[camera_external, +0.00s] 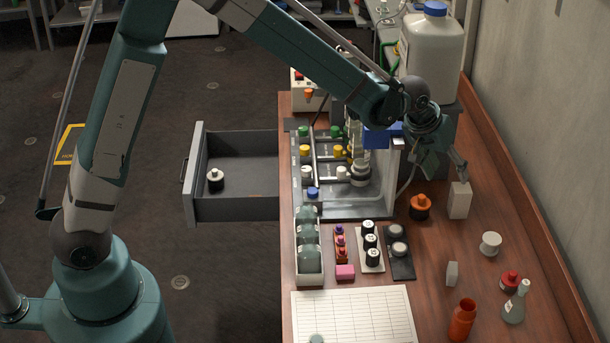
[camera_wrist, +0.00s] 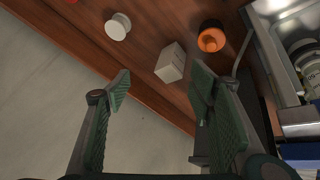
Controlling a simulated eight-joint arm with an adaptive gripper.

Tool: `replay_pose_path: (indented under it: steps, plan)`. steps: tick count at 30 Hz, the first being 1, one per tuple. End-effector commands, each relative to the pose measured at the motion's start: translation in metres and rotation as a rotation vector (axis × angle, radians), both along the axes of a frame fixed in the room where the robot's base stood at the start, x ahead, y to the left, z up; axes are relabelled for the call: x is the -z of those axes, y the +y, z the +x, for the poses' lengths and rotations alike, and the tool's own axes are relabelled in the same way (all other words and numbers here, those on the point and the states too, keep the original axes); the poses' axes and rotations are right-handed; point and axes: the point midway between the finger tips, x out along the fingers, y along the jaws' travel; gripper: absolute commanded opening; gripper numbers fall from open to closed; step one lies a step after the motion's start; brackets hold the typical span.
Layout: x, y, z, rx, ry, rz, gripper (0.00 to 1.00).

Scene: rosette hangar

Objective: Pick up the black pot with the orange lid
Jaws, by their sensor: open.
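The black pot with the orange lid (camera_external: 420,207) stands on the wooden bench beside a white box, at the front right corner of the grey tray. In the wrist view the pot (camera_wrist: 211,40) is at the upper right, beyond the right finger, and its orange top faces the camera. My gripper (camera_external: 447,168) is open and empty, above and a little behind the pot and box. In the wrist view my gripper (camera_wrist: 160,86) has its fingers wide apart, with the white box ahead of the gap. Nothing is between the fingers.
The white box (camera_external: 459,200) stands just right of the pot, close to it. A white round pot (camera_external: 490,244) stands farther right. The grey tray (camera_external: 372,205) with several bottles is to the left. The wall and raised bench edge (camera_external: 513,185) bound the right side. Bench in front of the pot is clear.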

Motion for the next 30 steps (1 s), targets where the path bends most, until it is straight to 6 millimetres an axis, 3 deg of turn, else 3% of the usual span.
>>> replay_pose_path:
  steps: [5, 15, 24, 30]
  plan:
    - [0.036, -0.003, 0.005, -0.229, 0.138, 0.056, 0.53]
    - [0.082, 0.01, 0.044, -0.726, 0.34, 0.171, 0.53]
    - [0.108, 0.024, 0.07, -1.088, 0.429, 0.248, 0.53]
    - [0.116, 0.03, 0.079, -1.231, 0.452, 0.277, 0.53]
